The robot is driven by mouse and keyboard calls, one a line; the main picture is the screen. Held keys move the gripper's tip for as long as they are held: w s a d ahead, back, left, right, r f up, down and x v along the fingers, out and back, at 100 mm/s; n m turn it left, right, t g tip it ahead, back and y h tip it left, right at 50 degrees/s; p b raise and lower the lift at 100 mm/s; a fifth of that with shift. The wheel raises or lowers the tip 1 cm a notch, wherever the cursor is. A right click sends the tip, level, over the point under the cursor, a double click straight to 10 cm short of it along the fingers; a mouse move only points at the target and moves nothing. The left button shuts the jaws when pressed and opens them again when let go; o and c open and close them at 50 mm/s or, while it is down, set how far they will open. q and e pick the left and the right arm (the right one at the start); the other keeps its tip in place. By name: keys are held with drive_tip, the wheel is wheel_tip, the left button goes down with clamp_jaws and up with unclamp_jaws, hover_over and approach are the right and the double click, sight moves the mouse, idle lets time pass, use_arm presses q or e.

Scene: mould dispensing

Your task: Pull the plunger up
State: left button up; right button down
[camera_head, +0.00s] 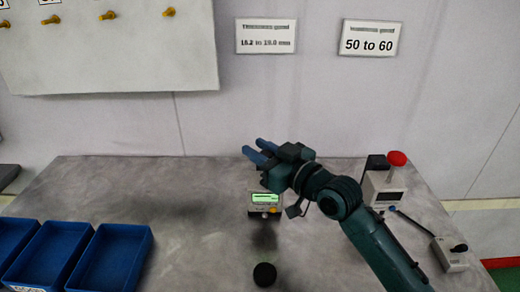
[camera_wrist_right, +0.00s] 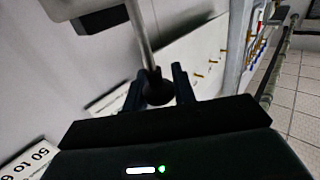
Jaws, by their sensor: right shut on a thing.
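The plunger (camera_wrist_right: 144,40) shows in the right wrist view as a bright metal rod with a dark round knob (camera_wrist_right: 158,88) at its end. My right gripper (camera_wrist_right: 160,84) has its two fingers on either side of this knob and is shut on it. In the head view my right gripper (camera_head: 257,152) is above the back of the table, over a small gauge (camera_head: 265,202) with a lit green display and a yellow button. The plunger cannot be made out in the head view. My left gripper is not in view.
A black disc (camera_head: 264,274) lies on the grey table (camera_head: 190,225) in front of the gauge. Blue trays (camera_head: 112,256) stand at the left. A device with a red knob (camera_head: 397,159) stands at the right, with a cabled box (camera_head: 449,253) near it. A wall is behind.

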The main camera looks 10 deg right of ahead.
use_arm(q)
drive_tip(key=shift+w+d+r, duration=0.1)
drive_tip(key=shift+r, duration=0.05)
use_arm(e)
drive_tip(key=c, duration=1.1)
unclamp_jaws()
use_arm(q)
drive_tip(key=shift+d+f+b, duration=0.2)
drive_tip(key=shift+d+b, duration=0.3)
drive_tip(key=shift+b, duration=0.7)
use_arm(e)
drive_tip(key=shift+v, duration=6.6)
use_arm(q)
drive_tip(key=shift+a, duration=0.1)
